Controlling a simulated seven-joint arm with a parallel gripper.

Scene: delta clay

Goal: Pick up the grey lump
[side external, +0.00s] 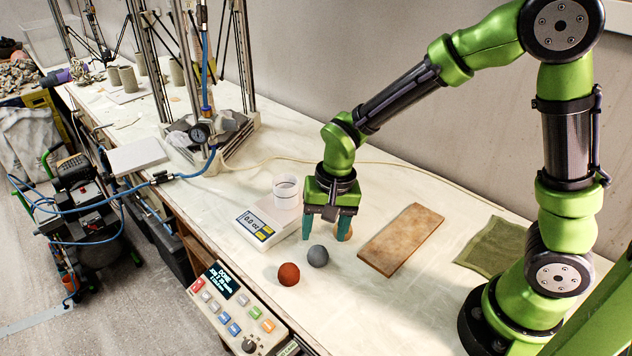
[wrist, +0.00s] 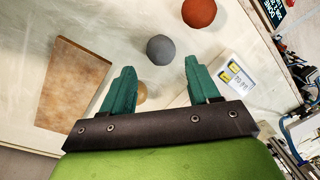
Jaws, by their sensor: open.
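The grey lump (side external: 318,256) is a round ball on the white bench, just in front of my gripper in the side view. In the wrist view the grey lump (wrist: 160,50) lies beyond the fingertips, between their lines. My gripper (side external: 325,238) has teal fingers pointing down, spread apart. In the wrist view my gripper (wrist: 158,72) is open with nothing held between the fingers. The fingers look apart from the grey lump. A tan lump (side external: 347,231) is partly hidden behind the right finger; it also shows beside the left finger in the wrist view (wrist: 141,93).
A red-brown ball (side external: 289,274) lies left of the grey lump. A scale (side external: 262,224) with a clear cup (side external: 286,192) stands to the left. A brown board (side external: 401,239) and green cloth (side external: 490,246) lie right. A control box (side external: 235,309) sits at the front edge.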

